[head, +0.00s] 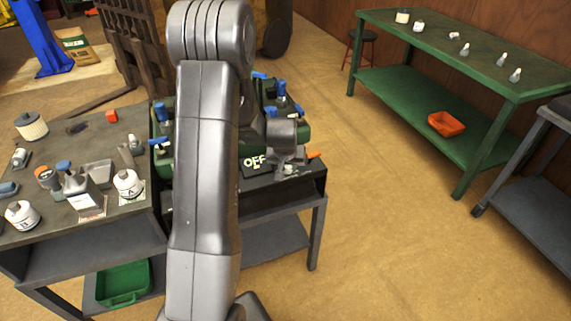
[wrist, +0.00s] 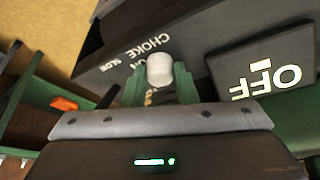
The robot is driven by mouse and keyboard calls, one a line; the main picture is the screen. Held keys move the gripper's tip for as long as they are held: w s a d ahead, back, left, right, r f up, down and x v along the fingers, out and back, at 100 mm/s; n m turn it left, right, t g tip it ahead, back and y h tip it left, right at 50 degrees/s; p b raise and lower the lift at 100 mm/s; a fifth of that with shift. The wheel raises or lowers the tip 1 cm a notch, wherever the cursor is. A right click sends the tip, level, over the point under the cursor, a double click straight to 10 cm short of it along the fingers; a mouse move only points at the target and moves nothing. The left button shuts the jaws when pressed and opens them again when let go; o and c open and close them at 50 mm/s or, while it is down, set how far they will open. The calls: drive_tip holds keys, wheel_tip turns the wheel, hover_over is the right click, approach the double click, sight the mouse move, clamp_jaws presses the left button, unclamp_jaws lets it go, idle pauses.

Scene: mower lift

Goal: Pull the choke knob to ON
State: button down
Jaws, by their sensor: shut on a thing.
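The choke knob (wrist: 159,70) is a pale, rounded cap in the wrist view, beside the white CHOKE lettering (wrist: 150,45) on a dark panel. My gripper (wrist: 158,82) has its two green fingers on either side of the knob and is shut on it. Part of an ON mark shows by the left finger; lower lettering is partly covered. In the head view my gripper (head: 290,157) is at the right end of the green machine, and my arm hides much of that machine. The knob cannot be made out clearly there.
A dark plate marked OFF (wrist: 264,78) stands right of the knob, close to my gripper. A grey bench (head: 60,235) with bottles and cans is at left. A green table (head: 440,60) with an orange tray (head: 446,123) on its lower shelf is at right. Open floor lies between.

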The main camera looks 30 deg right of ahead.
drive_tip(key=c, duration=1.2)
unclamp_jaws()
drive_tip(key=shift+s, duration=0.25)
drive_tip(key=shift+o, duration=0.2)
drive_tip(key=shift+r, duration=0.1)
drive_tip(key=v, duration=1.3)
drive_tip(key=shift+r, duration=0.35)
drive_tip(key=shift+a, duration=0.1)
drive_tip(key=shift+f, duration=0.1)
drive_tip(key=x, duration=1.3)
drive_tip(key=shift+w+f, duration=0.1)
drive_tip(key=shift+f, duration=0.25)
